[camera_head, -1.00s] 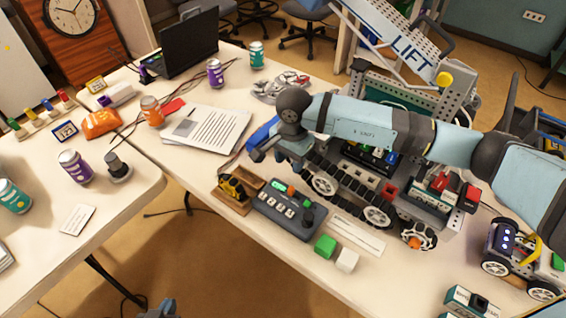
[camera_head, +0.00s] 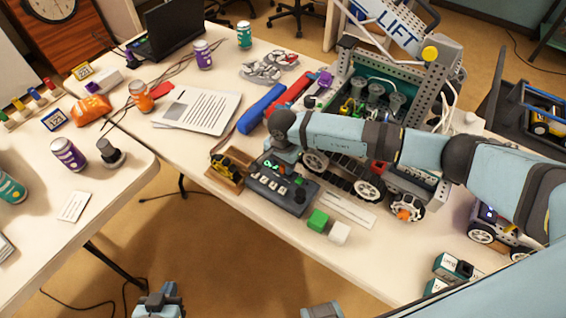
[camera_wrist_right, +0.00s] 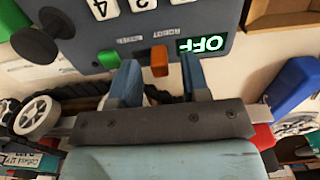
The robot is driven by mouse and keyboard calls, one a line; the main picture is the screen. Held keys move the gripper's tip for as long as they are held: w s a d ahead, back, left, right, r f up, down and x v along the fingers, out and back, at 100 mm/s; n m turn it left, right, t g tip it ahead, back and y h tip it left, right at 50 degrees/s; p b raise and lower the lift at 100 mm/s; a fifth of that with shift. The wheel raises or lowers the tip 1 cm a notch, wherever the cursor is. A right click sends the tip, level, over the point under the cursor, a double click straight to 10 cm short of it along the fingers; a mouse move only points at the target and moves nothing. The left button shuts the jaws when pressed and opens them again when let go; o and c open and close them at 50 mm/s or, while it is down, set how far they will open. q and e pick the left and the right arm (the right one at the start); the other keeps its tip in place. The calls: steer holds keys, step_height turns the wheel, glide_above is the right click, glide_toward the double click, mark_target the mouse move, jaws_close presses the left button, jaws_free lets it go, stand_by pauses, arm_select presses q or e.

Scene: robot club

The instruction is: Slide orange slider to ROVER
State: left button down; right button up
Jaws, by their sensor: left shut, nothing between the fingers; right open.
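The dark grey control panel (camera_head: 262,184) lies on the table, with numbered white keys and a black knob. The orange slider (camera_wrist_right: 158,60) stands out from the panel in the right wrist view, between a green button (camera_wrist_right: 108,58) and a lit display (camera_wrist_right: 203,44) reading OFF upside down. Small labels next to the slider are hard to read. My right gripper (camera_wrist_right: 160,70) is open, its blue fingers on either side of the slider with gaps. In the head view my right gripper (camera_head: 282,163) is over the panel's far edge and hides the slider. My left gripper (camera_head: 160,302) is shut and empty, low over the floor.
A wooden tray (camera_head: 226,182) with a yellow item sits left of the panel. Green (camera_head: 318,220) and white (camera_head: 340,233) cubes lie near its right front. A tracked robot (camera_head: 345,178) stands behind, close to my right arm. A blue case (camera_head: 262,108) lies beyond.

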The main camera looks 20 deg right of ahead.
steer(key=shift+f, duration=0.15)
steer(key=shift+c, duration=0.2)
jaws_close()
steer(key=shift+s+d, duration=0.8)
steer(key=shift+s, duration=0.2)
steer(key=shift+c, duration=1.2)
jaws_free()
steer(key=shift+f, duration=0.1)
steer(key=shift+o, duration=1.4)
steer(key=shift+s+d, duration=0.1)
